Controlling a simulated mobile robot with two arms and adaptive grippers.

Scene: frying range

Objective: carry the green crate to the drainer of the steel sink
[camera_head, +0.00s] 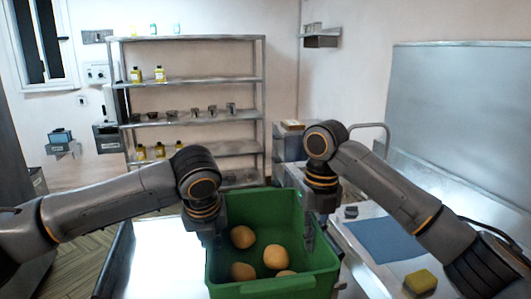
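The green crate (272,289) is at the bottom centre, upright, with several round tan items (275,257) inside. My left gripper (213,228) is at the crate's left wall, with the wall between its fingers. My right gripper (314,218) is at the right wall in the same way, one finger showing inside the crate. Both appear shut on the walls; the outer fingers are mostly hidden. The steel sink's tap (372,127) shows to the right behind my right arm. My arm hides most of the sink, and I cannot make out its drainer clearly.
A pale worktop (165,262) lies left of the crate. On the right counter are a blue mat (385,240), a yellow-green sponge (420,281) and a small dark object (351,211). A steel shelf rack (190,80) with bottles and cups stands at the back wall.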

